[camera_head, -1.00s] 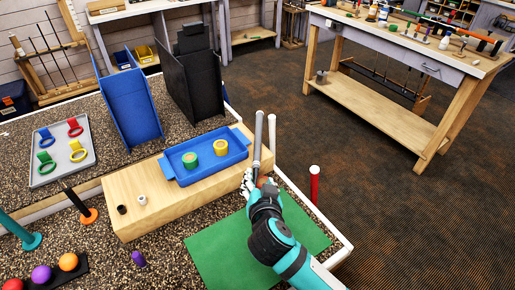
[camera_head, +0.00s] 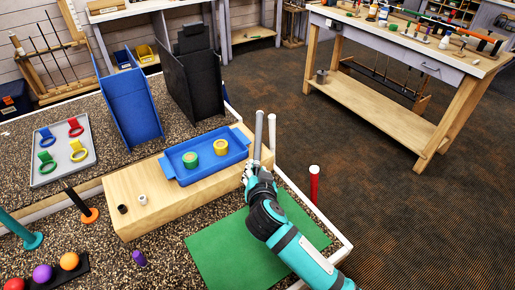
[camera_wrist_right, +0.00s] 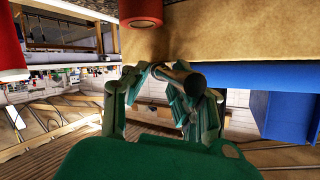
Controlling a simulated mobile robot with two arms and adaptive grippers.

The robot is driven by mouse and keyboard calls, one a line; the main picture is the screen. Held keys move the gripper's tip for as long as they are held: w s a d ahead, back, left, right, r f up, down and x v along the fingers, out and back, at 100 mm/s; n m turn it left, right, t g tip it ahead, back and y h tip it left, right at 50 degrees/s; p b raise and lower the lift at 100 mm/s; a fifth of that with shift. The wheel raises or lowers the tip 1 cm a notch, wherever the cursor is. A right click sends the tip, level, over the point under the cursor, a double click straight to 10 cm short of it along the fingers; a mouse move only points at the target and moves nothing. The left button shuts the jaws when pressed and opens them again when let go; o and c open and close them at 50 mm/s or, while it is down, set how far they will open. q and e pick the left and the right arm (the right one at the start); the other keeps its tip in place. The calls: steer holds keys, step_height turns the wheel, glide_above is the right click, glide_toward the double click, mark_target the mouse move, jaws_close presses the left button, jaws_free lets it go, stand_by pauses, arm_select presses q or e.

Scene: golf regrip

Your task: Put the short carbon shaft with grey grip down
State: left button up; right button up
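The short shaft with grey grip (camera_head: 258,137) stands nearly upright at the right end of the wooden block. My right gripper (camera_head: 250,175) is at its lower end in the head view. In the right wrist view the gripper's teal fingers (camera_wrist_right: 170,100) close around a dark grey cylinder (camera_wrist_right: 186,77), which appears to be this shaft's grip. The shaft's lower end is hidden by the hand. A pale tube (camera_head: 272,132) stands just right of it. My left gripper is not in view.
A blue tray (camera_head: 175,173) with green and yellow rings sits on the wooden block (camera_head: 133,185). A green mat (camera_head: 215,255) lies in front. A red tube (camera_head: 314,185) stands beyond the bench's right edge. Blue (camera_head: 130,110) and black (camera_head: 192,85) bins stand behind.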

jaws_close()
steer(key=shift+r, duration=0.15)
steer(key=shift+r, duration=0.25)
step_height(320, 180, up, 3)
steer(key=shift+s, duration=0.1)
steer(key=s+d+r+b, duration=0.1)
steer(key=s+d, duration=0.2)
steer(key=s, duration=0.4)
steer(key=s+d, duration=0.2)
steer(key=s, duration=0.5)
steer(key=s+d+r+m+g+h, duration=0.1)
steer(key=s+d+r+m+h, duration=0.2)
steer(key=d, duration=0.4)
steer(key=d+r+m+g+h, duration=0.1)
steer(key=d+m+h, duration=0.35)
steer(key=d, duration=0.25)
steer(key=w+a+f+n+t+y, duration=0.1)
steer(key=a+f+n+y, duration=0.1)
steer(key=a, duration=0.5)
steer(key=w+a+f+n+t+y, duration=0.1)
steer(key=a+n+y, duration=0.4)
steer(key=a, duration=0.2)
steer(key=shift+f, duration=0.4)
